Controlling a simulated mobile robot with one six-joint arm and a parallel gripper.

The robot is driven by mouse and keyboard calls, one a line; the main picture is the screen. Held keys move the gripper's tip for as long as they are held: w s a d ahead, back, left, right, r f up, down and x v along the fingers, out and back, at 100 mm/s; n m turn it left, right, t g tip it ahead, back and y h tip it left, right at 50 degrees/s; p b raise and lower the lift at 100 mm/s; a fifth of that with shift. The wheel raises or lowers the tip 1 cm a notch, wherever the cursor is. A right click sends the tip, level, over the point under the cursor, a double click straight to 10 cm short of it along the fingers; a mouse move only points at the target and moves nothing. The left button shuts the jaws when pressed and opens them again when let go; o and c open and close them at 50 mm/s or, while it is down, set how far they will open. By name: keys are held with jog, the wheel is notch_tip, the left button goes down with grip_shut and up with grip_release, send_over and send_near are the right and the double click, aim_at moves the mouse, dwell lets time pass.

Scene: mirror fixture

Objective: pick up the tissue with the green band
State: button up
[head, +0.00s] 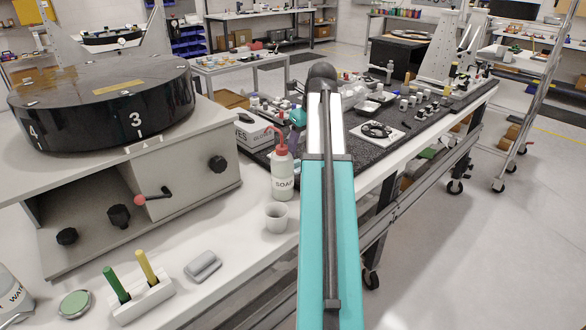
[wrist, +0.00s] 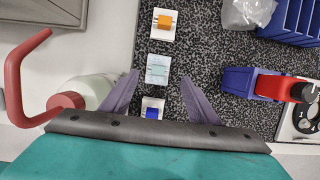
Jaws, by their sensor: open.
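In the wrist view, three small white pieces with coloured bands lie in a column on the dark speckled mat. The tissue with the pale green band (wrist: 157,70) is in the middle. One with an orange band (wrist: 163,22) lies above it, and one with a blue band (wrist: 152,109) lies below it. My gripper (wrist: 159,77) is open and empty, with its purple-grey fingers apart. The green-banded tissue appears between and slightly beyond the fingertips; the blue-banded one appears between the fingers, closer to the palm. Height above them is unclear.
A soap bottle with a red spout (head: 283,172) stands close left of my arm; it also shows beside the left finger in the wrist view (wrist: 98,90). A purple-blue block (wrist: 238,82) lies right of the fingers. Blue bins (wrist: 298,20) and a clear bag (wrist: 246,13) are upper right.

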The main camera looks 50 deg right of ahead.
aim_at(296, 161)
jog(key=shift+f, duration=0.1)
jog(key=shift+p+x, duration=0.3)
jog(key=shift+x, duration=2.2)
jog(key=shift+w+a, duration=0.1)
jog(key=shift+a, duration=0.1)
jog(key=c, duration=1.1)
